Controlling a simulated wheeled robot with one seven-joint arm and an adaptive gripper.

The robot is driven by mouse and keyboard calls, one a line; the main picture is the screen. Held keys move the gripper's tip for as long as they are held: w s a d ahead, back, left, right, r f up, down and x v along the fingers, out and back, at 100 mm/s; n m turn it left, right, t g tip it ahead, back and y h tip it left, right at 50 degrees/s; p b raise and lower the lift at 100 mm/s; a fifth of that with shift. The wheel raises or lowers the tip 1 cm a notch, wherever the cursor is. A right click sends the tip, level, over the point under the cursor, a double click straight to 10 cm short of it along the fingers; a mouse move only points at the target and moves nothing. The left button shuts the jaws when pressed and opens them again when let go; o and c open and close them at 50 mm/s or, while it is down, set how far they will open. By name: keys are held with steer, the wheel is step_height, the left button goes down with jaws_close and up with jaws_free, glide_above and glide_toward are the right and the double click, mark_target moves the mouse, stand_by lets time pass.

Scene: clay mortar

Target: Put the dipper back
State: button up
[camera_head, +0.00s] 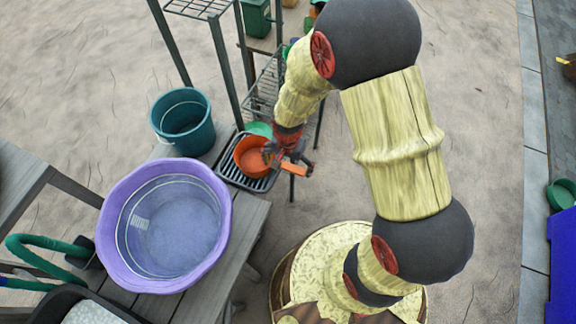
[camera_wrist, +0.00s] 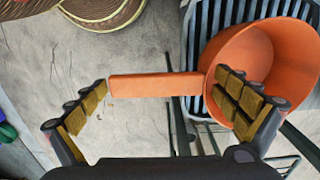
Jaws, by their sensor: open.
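The dipper (camera_head: 250,158) is an orange round bowl with a straight orange handle. In the head view it sits on a dark slatted rack (camera_head: 232,172) at the end of the wooden bench. In the wrist view the dipper's bowl (camera_wrist: 250,58) rests upright on the slats (camera_wrist: 205,25) at the upper right, and its handle points left past the rack's edge. My gripper (camera_wrist: 170,102) is open, with its yellow-padded fingers spread wide. The handle crosses the space between the fingertips. The right finger overlaps the bowl's near side; I cannot tell whether it touches.
A large purple tub (camera_head: 112,235) stands on the wooden bench (camera_head: 240,225) left of the rack. A teal bucket (camera_head: 183,122) is behind it. A metal shelf frame (camera_head: 222,60) rises just behind the rack. A green hose (camera_head: 40,245) lies at the far left.

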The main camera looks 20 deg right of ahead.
steer(key=s+d+r+n+t+p, duration=0.1)
steer(key=d+r+n+p, duration=0.1)
steer(key=r, duration=1.3)
steer(key=s+d+r+n+t+p, duration=0.1)
steer(key=s+d+r+t, duration=0.1)
steer(key=r, duration=1.2)
steer(key=s+d+r+n+t, duration=0.2)
steer(key=s+d+r+n, duration=0.1)
steer(key=s+r, duration=0.6)
steer(key=shift+s+r+n+t, duration=0.35)
steer(key=shift+r+n, duration=0.45)
steer(key=shift+r, duration=0.5)
